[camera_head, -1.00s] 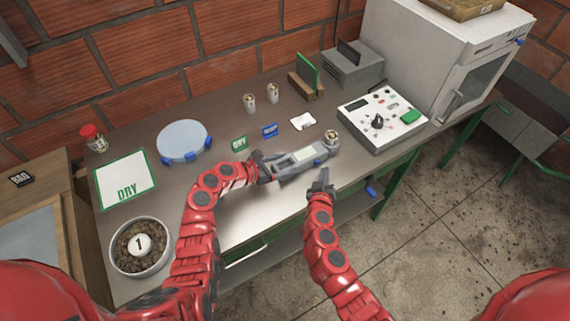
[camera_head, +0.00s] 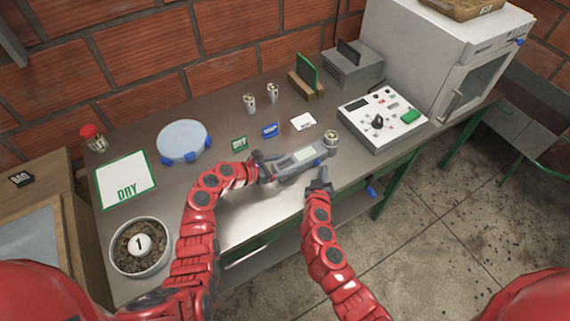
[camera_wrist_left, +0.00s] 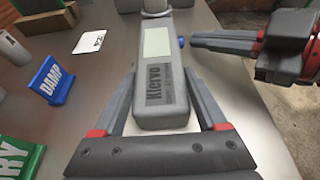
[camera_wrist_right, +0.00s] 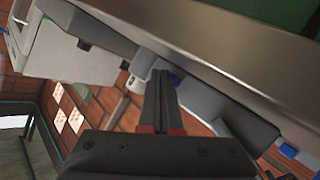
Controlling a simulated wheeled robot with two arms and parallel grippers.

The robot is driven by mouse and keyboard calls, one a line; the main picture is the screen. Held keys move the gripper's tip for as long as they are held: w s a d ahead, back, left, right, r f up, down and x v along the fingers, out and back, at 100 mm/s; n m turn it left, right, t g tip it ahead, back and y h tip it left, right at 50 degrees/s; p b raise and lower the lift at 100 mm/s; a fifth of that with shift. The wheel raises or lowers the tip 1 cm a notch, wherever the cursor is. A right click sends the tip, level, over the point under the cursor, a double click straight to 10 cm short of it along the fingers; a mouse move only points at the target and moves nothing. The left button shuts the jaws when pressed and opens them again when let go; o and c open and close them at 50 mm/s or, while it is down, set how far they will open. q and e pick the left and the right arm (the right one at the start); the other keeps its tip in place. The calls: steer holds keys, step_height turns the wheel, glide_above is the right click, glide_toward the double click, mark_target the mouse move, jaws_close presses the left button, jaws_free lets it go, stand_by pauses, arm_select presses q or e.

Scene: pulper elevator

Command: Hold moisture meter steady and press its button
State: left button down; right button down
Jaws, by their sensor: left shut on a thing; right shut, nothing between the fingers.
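The moisture meter (camera_head: 296,159) is a long grey device with a pale screen and a round cup at its far end. It lies over the front part of the bench. My left gripper (camera_head: 263,167) is shut on its near end; the left wrist view shows the fingers on both sides of the meter body (camera_wrist_left: 162,97). The blue button (camera_head: 317,162) sits on the meter's right side, also in the left wrist view (camera_wrist_left: 181,42). My right gripper (camera_head: 322,180) is shut and empty, its tips (camera_wrist_right: 160,75) close to the button; contact cannot be told.
A control box (camera_head: 382,120) stands right of the meter. A DAMP sign (camera_head: 269,131), a DRY sign (camera_head: 239,143), a white card (camera_head: 303,121) and two small cups lie behind it. A bowl of beans (camera_head: 141,247) is at the left front. The bench edge runs under my right arm.

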mark_target(336, 188)
steer(key=shift+w+a, duration=0.3)
steer(key=shift+w, duration=0.2)
stand_by(0.6)
steer(key=shift+s, duration=0.1)
steer(key=shift+s+d, duration=0.5)
steer(key=shift+s, duration=0.25)
steer(key=shift+s+d, duration=0.55)
steer(key=shift+s, duration=0.3)
steer(key=shift+s+d, duration=0.5)
steer(key=shift+s, duration=0.4)
steer(key=shift+s+d, duration=0.55)
steer(key=shift+s, duration=0.3)
arm_select(q)
jaws_free()
